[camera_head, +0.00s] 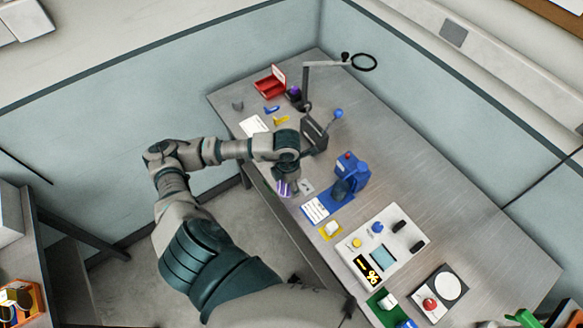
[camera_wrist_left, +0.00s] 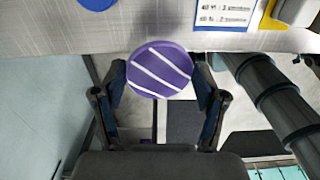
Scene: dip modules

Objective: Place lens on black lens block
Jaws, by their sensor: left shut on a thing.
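The lens is a purple disc with white stripes in the left wrist view (camera_wrist_left: 150,74); its striped side also shows in the head view (camera_head: 284,188). My left gripper (camera_wrist_left: 160,82) is shut on the lens, with one finger on each side of its rim. In the head view this gripper (camera_head: 287,178) is at the table's front edge, partly hidden by my wrist. A small dark block (camera_head: 295,99) with a purple top stands at the table's far end; I cannot tell for sure that it is the black lens block.
A black stand with a ring arm (camera_head: 306,88) and a lever press with a blue knob (camera_head: 314,132) stand beyond the gripper. A blue device (camera_head: 348,172) and white control panel (camera_head: 382,248) are to the right. A red bin (camera_head: 268,86) is at the far end. The table's back right is clear.

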